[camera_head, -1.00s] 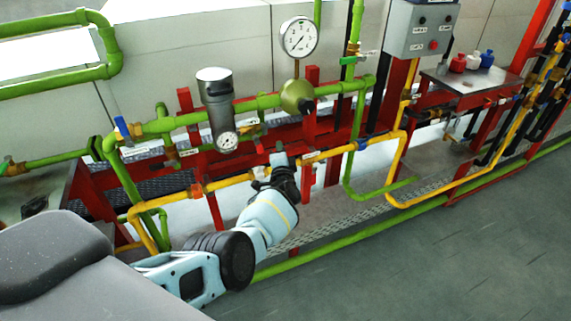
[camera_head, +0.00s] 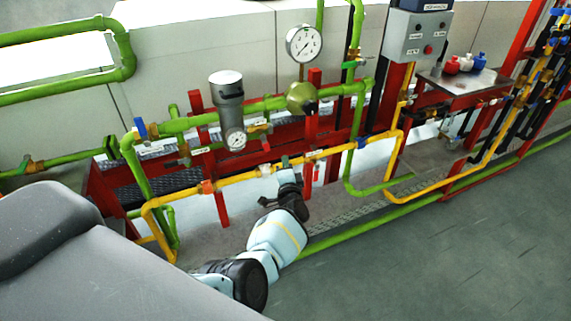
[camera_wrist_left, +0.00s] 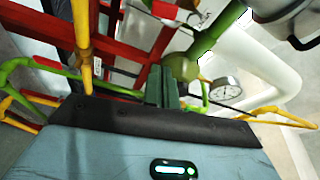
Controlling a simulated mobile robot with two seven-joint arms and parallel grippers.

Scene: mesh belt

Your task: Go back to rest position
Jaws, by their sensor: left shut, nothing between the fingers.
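My left gripper (camera_head: 285,163) is in front of the yellow pipe (camera_head: 235,180) in the head view, near the middle of the pipe rack. Its fingers are shut with nothing held. In the left wrist view the closed green-grey fingers (camera_wrist_left: 161,87) point toward the pipework. Whether the fingertips touch anything cannot be told. My right gripper is in neither view.
A red frame (camera_head: 196,130) carries green pipes (camera_head: 190,122), a round gauge (camera_head: 304,43) and a grey filter cylinder (camera_head: 230,112). A grey control box (camera_head: 417,36) and a small table (camera_head: 462,82) stand to the right. Open floor (camera_head: 430,260) lies in front.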

